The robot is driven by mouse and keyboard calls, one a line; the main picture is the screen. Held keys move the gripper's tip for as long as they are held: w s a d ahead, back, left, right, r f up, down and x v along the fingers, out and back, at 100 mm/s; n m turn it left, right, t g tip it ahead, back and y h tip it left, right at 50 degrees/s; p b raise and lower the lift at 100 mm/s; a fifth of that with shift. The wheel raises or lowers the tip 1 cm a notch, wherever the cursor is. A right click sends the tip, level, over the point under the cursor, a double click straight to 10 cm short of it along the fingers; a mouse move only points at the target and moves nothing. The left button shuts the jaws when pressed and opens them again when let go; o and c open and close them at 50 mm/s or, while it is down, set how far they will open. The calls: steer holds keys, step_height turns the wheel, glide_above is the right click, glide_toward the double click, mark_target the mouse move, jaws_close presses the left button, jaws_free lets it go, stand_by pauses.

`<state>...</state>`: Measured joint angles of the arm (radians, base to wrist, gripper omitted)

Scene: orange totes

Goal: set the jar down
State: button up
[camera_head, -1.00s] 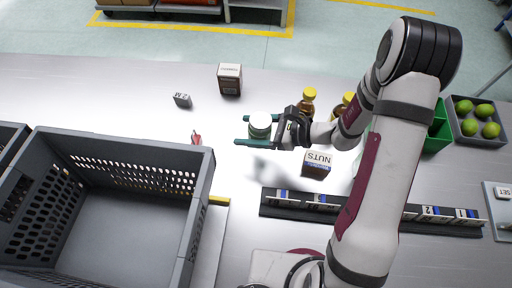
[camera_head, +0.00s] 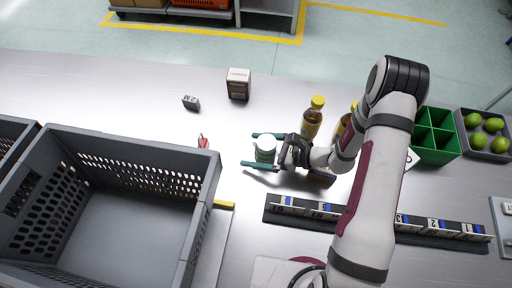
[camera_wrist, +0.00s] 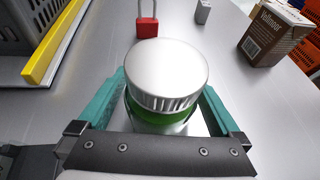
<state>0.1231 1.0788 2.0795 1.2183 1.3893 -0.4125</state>
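The jar (camera_head: 265,150) has a pale lid and a green band. It stands upright on the metal table, right of the grey crate. Its lid (camera_wrist: 168,72) fills the middle of the wrist view. My gripper (camera_head: 263,150) is low around the jar, with one teal finger on each side. The fingers look spread slightly wider than the jar, with a narrow gap showing in the wrist view. The jar's base is partly hidden by the near finger and the gripper body.
The grey crate (camera_head: 212,185) is left, a red padlock (camera_head: 203,142) near its corner. A brown box (camera_head: 238,84) and small grey block (camera_head: 191,103) stand behind. Bottles (camera_head: 312,118) and the nuts box (camera_head: 322,176) are close right of my gripper. A numbered rack (camera_head: 330,212) lies in front.

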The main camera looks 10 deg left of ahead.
mark_target(274, 144)
steer(key=shift+r, duration=0.15)
steer(key=v, duration=0.5)
steer(key=shift+d, duration=0.25)
steer(key=r, duration=0.6)
steer(key=shift+a+r, duration=0.2)
steer(key=shift+r, duration=0.2)
steer(key=shift+s+r, duration=0.15)
steer(key=shift+r, duration=0.15)
steer(key=s+r+n+g+h, duration=0.4)
steer(key=s+r+n, duration=0.4)
steer(key=s+r, duration=0.15)
steer(key=s+d+r+n+t+h, duration=0.1)
steer(key=s+d+n+h, duration=0.5)
steer(key=s, duration=0.4)
steer(key=d+h, duration=0.1)
steer(key=d, duration=0.1)
steer(key=shift+d+r+t, duration=0.4)
